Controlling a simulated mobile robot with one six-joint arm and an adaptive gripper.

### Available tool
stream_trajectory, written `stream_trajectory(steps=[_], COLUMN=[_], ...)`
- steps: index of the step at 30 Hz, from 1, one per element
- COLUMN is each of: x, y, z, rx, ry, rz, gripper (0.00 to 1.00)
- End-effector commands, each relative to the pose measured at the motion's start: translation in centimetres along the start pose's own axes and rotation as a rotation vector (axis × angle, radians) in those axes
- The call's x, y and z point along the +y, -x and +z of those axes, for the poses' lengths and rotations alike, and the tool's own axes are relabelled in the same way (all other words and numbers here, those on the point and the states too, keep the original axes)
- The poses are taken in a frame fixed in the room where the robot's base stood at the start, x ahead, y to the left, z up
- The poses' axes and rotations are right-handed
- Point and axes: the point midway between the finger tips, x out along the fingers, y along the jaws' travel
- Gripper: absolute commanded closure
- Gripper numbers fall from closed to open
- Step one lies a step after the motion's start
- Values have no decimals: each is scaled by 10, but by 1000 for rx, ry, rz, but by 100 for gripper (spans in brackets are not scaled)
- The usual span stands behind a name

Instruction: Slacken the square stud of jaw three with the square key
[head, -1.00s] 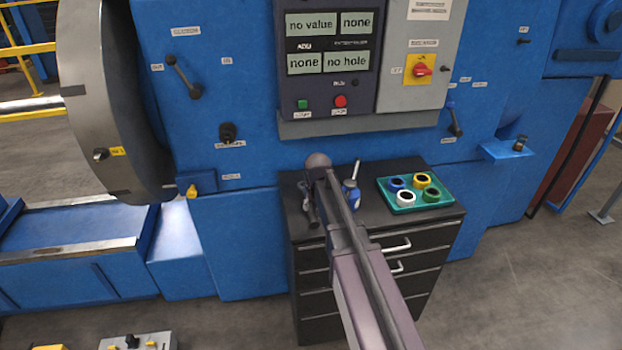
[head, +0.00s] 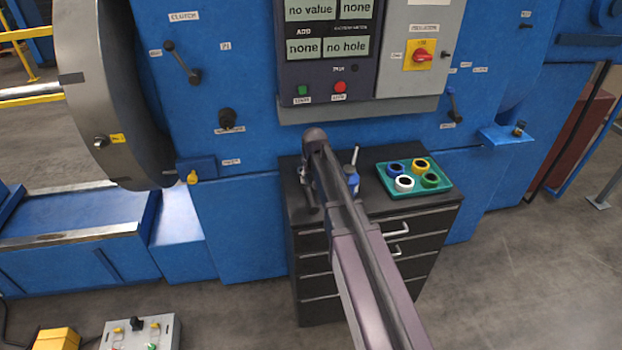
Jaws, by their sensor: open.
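The large grey round chuck (head: 105,110) stands at the left on the blue machine. One square stud (head: 100,142) shows on its rim beside a small yellow label that seems to read number 1. I cannot make out jaw three or its stud. My arm reaches from the lower right over the dark drawer cabinet (head: 376,206). My gripper's jaws cannot be made out; the arm appears to hide them. A dark handled item (head: 310,195) seems to lie at the left of the cabinet top. I cannot tell whether it is the square key.
A teal tray (head: 438,187) with blue, yellow, white and green rings sits on the cabinet's right. A blue item (head: 352,182) stands partly behind my arm. The display panel (head: 327,57) reads "no value", "none", "no hole". A grey control box (head: 143,333) lies low left.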

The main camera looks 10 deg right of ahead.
Motion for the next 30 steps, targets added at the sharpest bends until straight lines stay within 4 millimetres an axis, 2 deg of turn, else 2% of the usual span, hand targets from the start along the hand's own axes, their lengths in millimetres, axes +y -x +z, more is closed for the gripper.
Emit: stream_trajectory(steps=[21, 30], x=[-1, -1], y=[-73, -90], z=[1, 0], rx=[0, 0], ry=[1, 2], rz=[0, 0], gripper=[37, 37])
